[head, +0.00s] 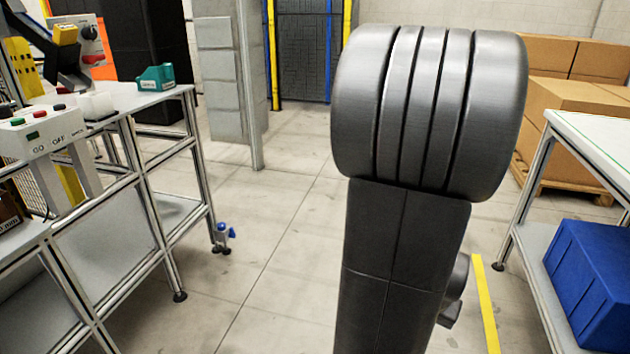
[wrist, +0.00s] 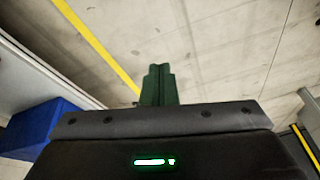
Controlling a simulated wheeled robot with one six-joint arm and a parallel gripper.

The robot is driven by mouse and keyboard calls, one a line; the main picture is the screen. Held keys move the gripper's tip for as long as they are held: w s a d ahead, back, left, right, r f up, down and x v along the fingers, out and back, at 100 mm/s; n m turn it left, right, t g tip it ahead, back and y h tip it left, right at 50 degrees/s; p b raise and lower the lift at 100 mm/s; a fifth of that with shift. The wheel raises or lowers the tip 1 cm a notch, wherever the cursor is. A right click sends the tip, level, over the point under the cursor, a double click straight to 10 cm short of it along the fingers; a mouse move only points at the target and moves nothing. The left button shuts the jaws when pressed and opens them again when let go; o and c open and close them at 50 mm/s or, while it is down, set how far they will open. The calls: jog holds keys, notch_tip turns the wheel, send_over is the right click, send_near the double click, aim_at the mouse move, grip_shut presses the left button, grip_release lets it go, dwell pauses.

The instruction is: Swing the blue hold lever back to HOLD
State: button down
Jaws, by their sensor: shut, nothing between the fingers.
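A small blue part (head: 226,231) on a grey mount sits low by the foot of the left bench in the head view. It may be the blue hold lever, but it is too small to read any HOLD mark or to tell its position. My gripper (wrist: 158,72) shows in the wrist view as two dark green fingers close together, with bare floor beyond them. It is shut and holds nothing. It is not seen in the head view, and no lever shows in the wrist view.
The left bench (head: 160,97) bears a GO/OFF button box (head: 42,133) and a green block (head: 155,78). A right-hand table (head: 598,130) has a blue bin (head: 590,275) on its lower shelf. Cardboard boxes (head: 570,115) stand behind. The floor between is clear.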

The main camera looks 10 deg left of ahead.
jog(key=w+d+f+m+g+y, duration=0.1)
jog(key=w+d+f+m, duration=0.15)
jog(key=d+f, duration=0.4)
jog(key=w+d+f+m+g, duration=0.1)
jog(key=w+d+f+m, duration=0.15)
jog(key=f, duration=0.65)
jog(key=w+d+f+m+g+y, duration=0.1)
jog(key=d+f+m, duration=0.2)
jog(key=d+f, duration=0.35)
notch_tip(320, 180, down, 13)
jog(key=s+d+m+g, duration=0.1)
jog(key=s+m, duration=0.1)
jog(key=m, duration=0.1)
jog(key=shift+s+d+r+y, duration=0.15)
jog(key=shift+s+y, duration=0.1)
jog(key=shift+y, duration=0.15)
